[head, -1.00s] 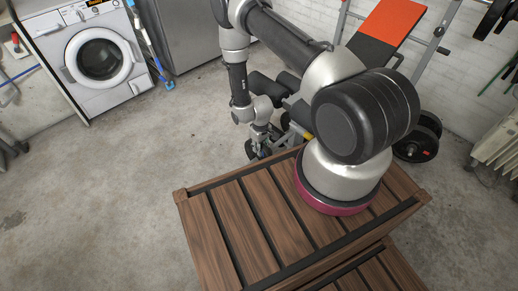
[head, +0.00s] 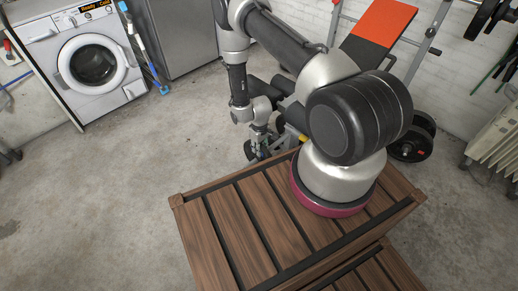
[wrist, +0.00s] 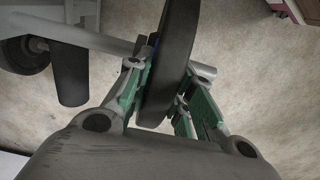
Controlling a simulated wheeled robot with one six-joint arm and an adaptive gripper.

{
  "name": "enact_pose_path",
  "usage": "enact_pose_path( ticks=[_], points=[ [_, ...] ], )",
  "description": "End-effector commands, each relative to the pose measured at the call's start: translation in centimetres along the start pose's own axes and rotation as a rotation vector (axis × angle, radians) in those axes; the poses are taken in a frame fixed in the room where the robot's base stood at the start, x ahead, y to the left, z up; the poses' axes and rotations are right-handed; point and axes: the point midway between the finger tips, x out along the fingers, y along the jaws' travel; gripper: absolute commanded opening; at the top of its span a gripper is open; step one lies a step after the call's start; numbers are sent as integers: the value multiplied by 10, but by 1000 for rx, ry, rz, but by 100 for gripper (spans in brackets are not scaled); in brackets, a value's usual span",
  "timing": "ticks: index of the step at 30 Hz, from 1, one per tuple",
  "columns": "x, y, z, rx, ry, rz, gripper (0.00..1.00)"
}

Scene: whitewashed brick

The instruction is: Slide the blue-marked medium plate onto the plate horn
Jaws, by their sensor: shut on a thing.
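My gripper (wrist: 168,95) is shut on a black round plate (wrist: 175,50), which stands nearly edge-on between the green-padded fingers in the wrist view. A small bit of blue shows at the plate's left side, partly hidden by a finger. In the head view my gripper (head: 262,143) hangs low beyond the far edge of the slatted wooden surface, beside the weight bench. A grey bar (wrist: 95,36) reaches from the left toward the plate in the wrist view. I cannot tell whether it is the plate horn, or whether the plate touches it.
The bench has a red-and-black pad (head: 378,34) and a grey upright frame (head: 430,45). Black plates (head: 412,145) sit low on the right. Black rollers (wrist: 68,75) are left of my gripper. A washing machine (head: 88,60) stands far left. The concrete floor (head: 110,160) between is clear.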

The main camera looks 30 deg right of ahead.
Motion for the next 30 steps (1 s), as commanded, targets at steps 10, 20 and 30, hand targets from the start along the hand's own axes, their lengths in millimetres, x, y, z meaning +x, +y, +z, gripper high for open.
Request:
enact_pose_path(
  ticks=[10,20,30],
  points=[
    [-1,0,-1,0,1,0,48],
    [-6,0,0,0,-1,0,48],
    [-75,0,-1,0,3,1,48]
  ],
)
